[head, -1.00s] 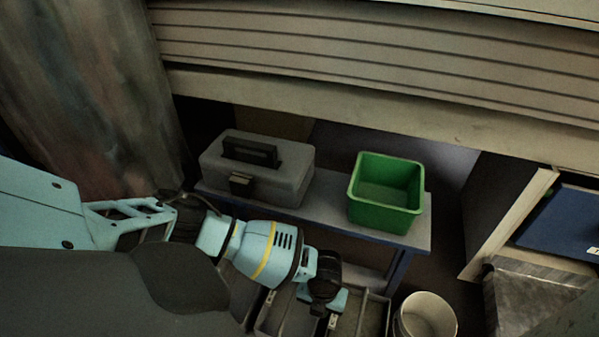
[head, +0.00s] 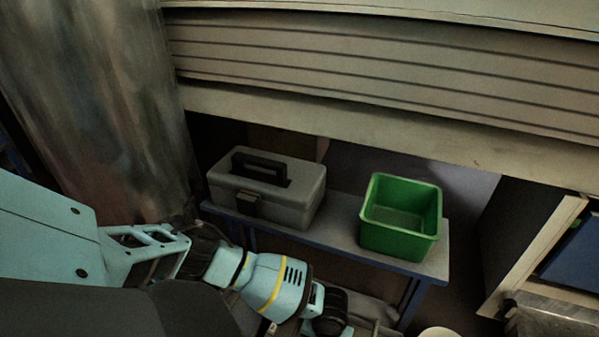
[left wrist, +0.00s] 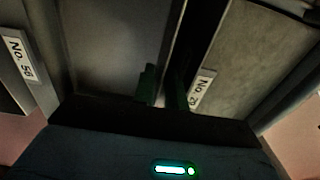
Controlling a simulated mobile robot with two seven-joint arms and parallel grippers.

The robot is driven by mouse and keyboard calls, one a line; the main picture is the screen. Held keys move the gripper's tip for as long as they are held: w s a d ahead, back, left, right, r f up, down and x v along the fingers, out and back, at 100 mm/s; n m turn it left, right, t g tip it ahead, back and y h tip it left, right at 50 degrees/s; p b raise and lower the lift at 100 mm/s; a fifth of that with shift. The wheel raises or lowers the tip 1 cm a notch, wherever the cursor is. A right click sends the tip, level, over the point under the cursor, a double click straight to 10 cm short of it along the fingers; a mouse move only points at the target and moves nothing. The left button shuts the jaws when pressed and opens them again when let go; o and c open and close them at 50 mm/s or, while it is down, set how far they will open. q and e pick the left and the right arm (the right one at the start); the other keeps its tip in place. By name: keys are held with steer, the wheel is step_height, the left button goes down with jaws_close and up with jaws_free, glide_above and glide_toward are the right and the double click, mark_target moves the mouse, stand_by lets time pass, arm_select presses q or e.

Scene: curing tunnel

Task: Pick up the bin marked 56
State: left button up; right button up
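In the left wrist view, a grey open bin (left wrist: 110,50) fills the left half, with a white label (left wrist: 18,57) at its left side that appears to read No. 56. Another grey bin (left wrist: 255,55) lies to the right across a dark gap, with a label (left wrist: 202,88) whose number is hard to read. My left gripper (left wrist: 163,88) has its dark green fingers low at the first bin's right edge, one on each side of the rim. Whether they press on it is unclear. In the head view my left gripper (head: 328,318) is at the bottom edge. My right gripper is out of view.
A low bench (head: 335,236) with a blue frame holds a grey toolbox (head: 300,205) and a green tub (head: 395,240). A pale bucket (head: 440,332) is cut off at the bottom. A shelf (head: 535,250) stands at right, a hanging curtain (head: 110,110) at left.

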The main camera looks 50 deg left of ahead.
arm_select(q)
step_height(320, 180, down, 2)
steer(key=shift+f+b, duration=0.25)
steer(key=shift+b, duration=0.25)
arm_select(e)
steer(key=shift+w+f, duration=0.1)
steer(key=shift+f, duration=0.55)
arm_select(q)
steer(key=shift+c, duration=0.2)
steer(key=shift+c, duration=1.2)
jaws_close()
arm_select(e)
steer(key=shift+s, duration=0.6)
